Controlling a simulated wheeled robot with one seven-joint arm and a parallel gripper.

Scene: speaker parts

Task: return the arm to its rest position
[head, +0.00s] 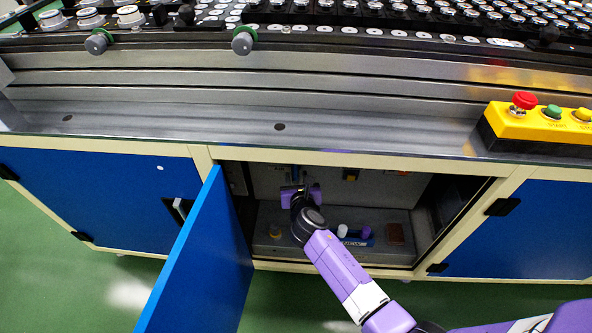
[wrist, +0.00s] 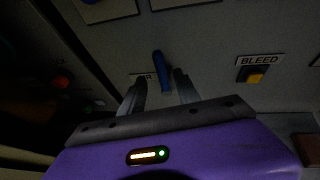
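My gripper (head: 300,190) reaches into the open cabinet under the workbench, with my purple arm coming in from the lower right. In the wrist view my gripper (wrist: 160,80) shows two dark fingers spread apart. A blue lever (wrist: 160,66) on the cabinet's back panel shows in the gap between the fingertips, and neither finger visibly touches it. How far the lever is from the fingertips I cannot tell. The label beside the lever is partly hidden by a finger.
The blue cabinet door (head: 205,260) stands open at the left of the opening. A blue holder (head: 357,240) and a brown block (head: 396,233) are on the cabinet floor. A BLEED button (wrist: 255,77) is right of the lever. The bench edge (head: 300,153) runs above the opening.

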